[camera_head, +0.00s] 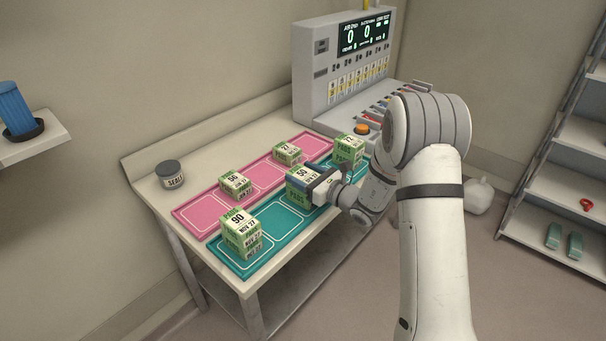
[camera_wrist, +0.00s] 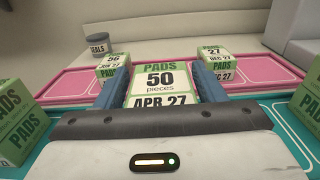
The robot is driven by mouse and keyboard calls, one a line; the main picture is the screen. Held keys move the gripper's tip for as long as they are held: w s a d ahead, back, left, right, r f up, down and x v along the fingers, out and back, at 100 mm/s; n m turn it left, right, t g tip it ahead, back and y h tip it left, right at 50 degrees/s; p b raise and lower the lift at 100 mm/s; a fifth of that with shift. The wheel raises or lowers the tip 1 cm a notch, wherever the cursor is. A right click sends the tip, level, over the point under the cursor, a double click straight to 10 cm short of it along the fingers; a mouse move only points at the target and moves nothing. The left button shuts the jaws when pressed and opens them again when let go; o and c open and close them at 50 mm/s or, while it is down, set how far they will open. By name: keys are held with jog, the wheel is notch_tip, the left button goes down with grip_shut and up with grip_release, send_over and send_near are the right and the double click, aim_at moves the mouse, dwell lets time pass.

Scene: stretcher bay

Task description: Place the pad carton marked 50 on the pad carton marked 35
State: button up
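The pad carton marked 50 (camera_head: 297,191) is green and white, over the middle of the teal mat. It fills the centre of the wrist view (camera_wrist: 160,80), reading APR 27. My gripper (camera_head: 322,186) has a blue finger against each side of it, with no clear gap, and looks shut on it. I cannot tell whether the carton rests on the mat, on another carton or just above. No carton legibly reads 35. Candidates with small print are a carton on the left of the pink mat (camera_head: 235,184) and one further right (camera_head: 287,153), which looks like 27 in the wrist view (camera_wrist: 215,63).
A stack marked 90 (camera_head: 240,235) stands at the teal mat's near end. Another stack (camera_head: 348,151) stands at its far end. The pink mat (camera_head: 205,211) has bare squares. A round seals tub (camera_head: 170,175) and a display console (camera_head: 335,90) stand on the table.

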jog(key=shift+o, duration=1.2)
jog(key=shift+d+r, duration=0.1)
jog(key=shift+d, duration=0.05)
jog(key=b+v, duration=0.2)
jog(key=v, duration=1)
jog(key=s+a+r+n+g+h, duration=0.25)
jog(key=s+n+g, duration=0.25)
jog(key=s+n, duration=0.3)
jog(key=s+a+r+n+g+h, duration=0.1)
jog(key=s+a+r+n+g, duration=0.15)
jog(key=s+n+g, duration=0.65)
jog(key=s+d+r+n+t+h, duration=0.2)
jog(key=s+d+n+t+h, duration=0.4)
jog(key=d, duration=0.8)
jog(key=s+n+h, duration=0.2)
jog(key=s+h, duration=0.2)
jog(key=s, duration=0.1)
jog(key=shift+r+n+h, duration=0.25)
jog(key=shift+n+h, duration=0.05)
jog(key=shift+h, duration=0.05)
